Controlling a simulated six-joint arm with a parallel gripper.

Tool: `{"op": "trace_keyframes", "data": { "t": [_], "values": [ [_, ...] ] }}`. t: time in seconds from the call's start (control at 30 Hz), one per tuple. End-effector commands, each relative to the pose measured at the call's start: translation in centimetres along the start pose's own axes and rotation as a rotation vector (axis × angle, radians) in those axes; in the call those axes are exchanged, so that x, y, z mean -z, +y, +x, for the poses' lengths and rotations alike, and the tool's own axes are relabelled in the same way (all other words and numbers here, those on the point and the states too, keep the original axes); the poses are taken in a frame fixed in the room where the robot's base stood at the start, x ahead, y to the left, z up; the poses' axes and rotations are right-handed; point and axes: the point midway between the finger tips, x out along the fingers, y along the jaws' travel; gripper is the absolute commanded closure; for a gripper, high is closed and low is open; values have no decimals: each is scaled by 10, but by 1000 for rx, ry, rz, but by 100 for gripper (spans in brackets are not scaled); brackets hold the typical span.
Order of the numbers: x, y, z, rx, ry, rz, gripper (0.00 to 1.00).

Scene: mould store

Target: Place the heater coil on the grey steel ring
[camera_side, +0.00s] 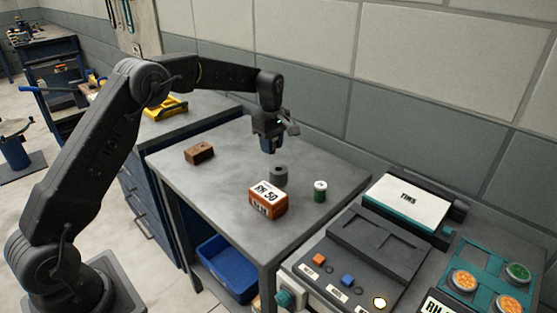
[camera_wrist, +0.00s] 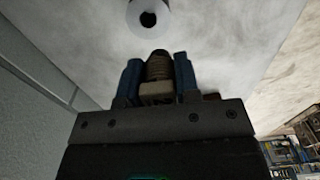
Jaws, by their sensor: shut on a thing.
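The heater coil (camera_wrist: 159,70) is a dark ribbed cylinder with a pale block-like end, seen in the wrist view. My gripper (camera_wrist: 158,76) is shut on it, with a blue finger on each side. The grey steel ring (camera_wrist: 150,17) lies beyond the fingertips, with a dark round hole, cut off by the top edge of the picture. In the side view my gripper (camera_side: 269,147) points down above the table, just behind and above the ring (camera_side: 279,174). The coil is apart from the ring and largely hidden by the fingers in the side view.
An orange-brown labelled box (camera_side: 268,202) stands close in front of the ring. A white and green cylinder (camera_side: 320,191) stands to its right, and a brown block (camera_side: 199,152) lies at the left. A control panel (camera_side: 345,270) adjoins the table (camera_side: 215,190). The table's left front is clear.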

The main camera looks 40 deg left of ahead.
Motion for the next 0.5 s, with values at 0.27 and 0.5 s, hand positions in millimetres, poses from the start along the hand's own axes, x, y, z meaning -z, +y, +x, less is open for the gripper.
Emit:
{"op": "trace_keyframes", "data": {
  "t": [0.27,0.5],
  "values": [
    [-17,12,14,-1,0,-1,96],
    [-17,12,46,0,0,-1,96]
  ]
}}
